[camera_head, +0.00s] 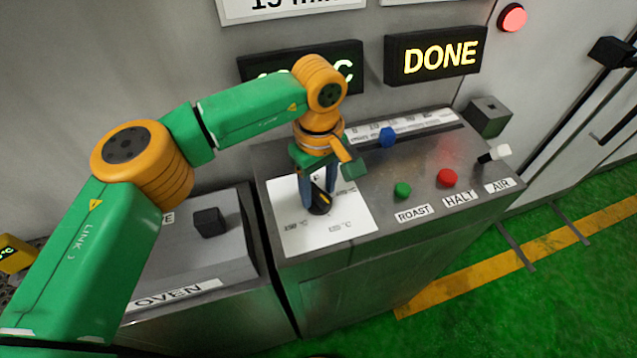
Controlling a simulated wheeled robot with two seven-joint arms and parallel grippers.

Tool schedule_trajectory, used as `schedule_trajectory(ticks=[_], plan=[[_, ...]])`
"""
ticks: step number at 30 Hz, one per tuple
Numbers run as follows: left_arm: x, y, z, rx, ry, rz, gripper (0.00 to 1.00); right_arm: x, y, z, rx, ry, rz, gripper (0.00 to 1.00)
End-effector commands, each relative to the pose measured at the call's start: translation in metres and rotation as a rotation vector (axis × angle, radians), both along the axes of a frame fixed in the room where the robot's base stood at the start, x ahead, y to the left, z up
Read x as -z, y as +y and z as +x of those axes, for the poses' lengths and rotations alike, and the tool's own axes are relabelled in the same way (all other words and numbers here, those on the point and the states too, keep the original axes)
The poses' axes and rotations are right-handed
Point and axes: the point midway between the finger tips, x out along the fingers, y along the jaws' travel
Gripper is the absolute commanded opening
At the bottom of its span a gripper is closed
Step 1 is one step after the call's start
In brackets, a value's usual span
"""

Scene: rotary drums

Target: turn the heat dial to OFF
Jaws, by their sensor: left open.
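The heat dial (320,203) is a dark knob with a yellow pointer line. It sits on a white printed plate (345,218) at the left of the grey console. My left gripper (319,200) points down over the dial, with its dark fingers apart on either side of it. I cannot tell whether the fingers touch the knob. The fingers and wrist hide part of the dial and part of the plate's markings. My right gripper is not in view.
The console also has a green ROAST button (402,190), a red HALT button (447,178), a white AIR lever (495,153) and a blue slider knob (387,137). A lit DONE sign (437,55) is behind. The OVEN box (175,285) with a black knob (209,222) stands left.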

Motion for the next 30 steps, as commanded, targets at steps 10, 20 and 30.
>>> schedule_trajectory(ticks=[10, 20, 30], plan=[[0.0, 0.0, 0.0, 0.0, 0.0, 0.0, 0.0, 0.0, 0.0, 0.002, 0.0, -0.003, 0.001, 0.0], [0.0, 0.0, 0.0, -0.034, 0.001, -0.001, 0.0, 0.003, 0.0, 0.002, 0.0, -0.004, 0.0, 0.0], [0.002, -0.001, 0.0, -0.265, 0.002, -0.003, 0.0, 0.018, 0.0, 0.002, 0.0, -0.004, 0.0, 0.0]])
